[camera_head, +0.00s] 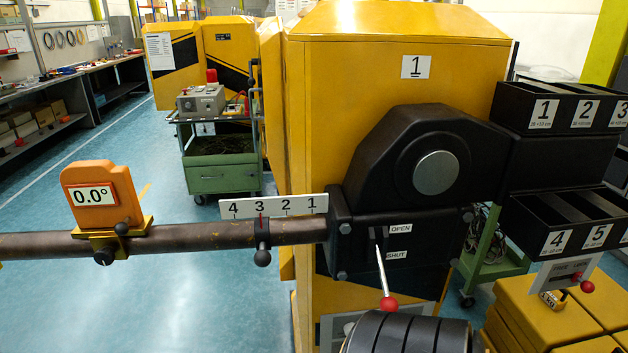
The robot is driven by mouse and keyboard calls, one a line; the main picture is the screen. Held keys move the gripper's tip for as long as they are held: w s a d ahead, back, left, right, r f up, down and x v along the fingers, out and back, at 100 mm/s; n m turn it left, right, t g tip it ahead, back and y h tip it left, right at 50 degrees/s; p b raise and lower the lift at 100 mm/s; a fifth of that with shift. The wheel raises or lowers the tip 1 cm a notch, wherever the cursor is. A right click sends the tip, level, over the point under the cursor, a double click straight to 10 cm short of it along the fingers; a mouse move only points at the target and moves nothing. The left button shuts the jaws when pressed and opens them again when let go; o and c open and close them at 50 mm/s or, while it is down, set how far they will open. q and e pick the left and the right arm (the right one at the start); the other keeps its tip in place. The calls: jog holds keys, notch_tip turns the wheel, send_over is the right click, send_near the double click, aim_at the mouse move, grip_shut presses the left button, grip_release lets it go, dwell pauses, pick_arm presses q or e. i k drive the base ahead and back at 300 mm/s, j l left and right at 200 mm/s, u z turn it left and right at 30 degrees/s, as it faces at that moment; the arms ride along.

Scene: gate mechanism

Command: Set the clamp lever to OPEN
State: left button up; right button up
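The clamp lever (383,272) is a thin metallic rod with a red knob (389,304). It comes out of a slot in the black clamp housing (357,262) and hangs down, slightly to the right. The OPEN label (400,228) is beside the slot's upper part, and the SHUT label (396,255) is below it. The lever points downward past the SHUT label. Its exact position in the slot is hard to tell. Neither of my grippers shows in the head view, and nothing is seen holding the lever.
A brown boom (180,237) runs left from the housing, carrying an orange gauge (95,197) reading 0.0° and a number scale (274,206). A black ribbed cylinder (410,336) sits just below the knob. Numbered black bins (562,118) stand at right.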

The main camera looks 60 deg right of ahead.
aim_at(387, 304)
jog(key=k+z, duration=0.1)
jog(key=z, duration=2.35)
